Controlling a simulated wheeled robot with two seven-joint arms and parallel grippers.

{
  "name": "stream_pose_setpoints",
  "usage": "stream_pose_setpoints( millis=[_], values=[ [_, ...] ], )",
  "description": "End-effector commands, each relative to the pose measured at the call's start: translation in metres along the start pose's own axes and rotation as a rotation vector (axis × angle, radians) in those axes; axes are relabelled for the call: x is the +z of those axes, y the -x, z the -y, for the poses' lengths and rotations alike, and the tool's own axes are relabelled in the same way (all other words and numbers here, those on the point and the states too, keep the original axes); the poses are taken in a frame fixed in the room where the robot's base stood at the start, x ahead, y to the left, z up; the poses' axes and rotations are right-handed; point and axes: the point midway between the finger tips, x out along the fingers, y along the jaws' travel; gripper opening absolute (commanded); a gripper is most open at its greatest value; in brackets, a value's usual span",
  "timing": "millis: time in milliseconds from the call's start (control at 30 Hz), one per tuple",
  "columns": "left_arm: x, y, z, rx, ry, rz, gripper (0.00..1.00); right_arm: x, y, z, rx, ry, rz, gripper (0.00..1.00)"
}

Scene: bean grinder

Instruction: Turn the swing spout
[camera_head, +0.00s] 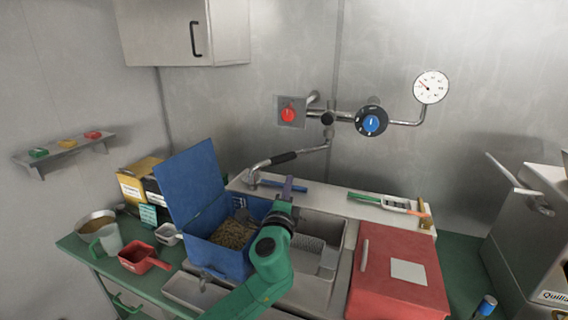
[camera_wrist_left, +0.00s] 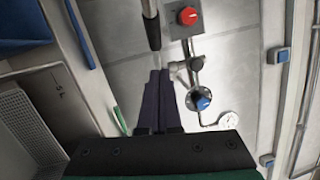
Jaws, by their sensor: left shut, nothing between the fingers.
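The swing spout (camera_head: 303,153) is a metal pipe with a black sleeve. It runs from the wall fitting to the left, and its bent end hangs over the back of the counter. In the left wrist view the black sleeve (camera_wrist_left: 152,32) shows just beyond my fingertips. My left gripper (camera_head: 288,182) has purple fingers, shut and empty, below the sleeve and over the sink's back edge. In the left wrist view its fingers (camera_wrist_left: 159,72) lie together. They look apart from the spout. My right gripper is not in view.
A red knob (camera_head: 288,115), a blue knob (camera_head: 371,123) and a gauge (camera_head: 432,87) are on the wall. An open blue box (camera_head: 190,182) of grain stands left of my arm. A red lid (camera_head: 398,270) lies right of the sink. Tools lie along the back ledge.

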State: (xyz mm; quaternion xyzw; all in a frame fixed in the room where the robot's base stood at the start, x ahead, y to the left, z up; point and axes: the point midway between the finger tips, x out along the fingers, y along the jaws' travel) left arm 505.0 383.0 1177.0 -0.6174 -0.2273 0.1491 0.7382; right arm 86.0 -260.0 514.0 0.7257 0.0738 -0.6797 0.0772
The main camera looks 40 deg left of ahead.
Motion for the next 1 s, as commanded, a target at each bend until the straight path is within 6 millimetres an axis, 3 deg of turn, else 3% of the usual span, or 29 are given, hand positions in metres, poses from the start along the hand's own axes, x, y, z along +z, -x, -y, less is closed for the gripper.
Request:
stream_pose_setpoints(
  millis=[133, 333, 833, 1000],
  values=[
    [0.001, -0.034, 0.004, 0.001, -0.001, 0.003, 0.00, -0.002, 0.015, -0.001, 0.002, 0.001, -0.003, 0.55],
    [0.019, -0.063, 0.002, 0.003, -0.002, 0.002, 0.00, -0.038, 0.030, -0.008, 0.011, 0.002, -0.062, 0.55],
    [0.030, -0.073, -0.003, 0.004, 0.002, 0.001, 0.00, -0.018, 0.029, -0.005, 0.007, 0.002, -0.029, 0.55],
    [0.050, -0.089, -0.011, 0.002, 0.002, 0.003, 0.00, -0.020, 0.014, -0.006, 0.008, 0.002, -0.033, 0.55]
  ],
)
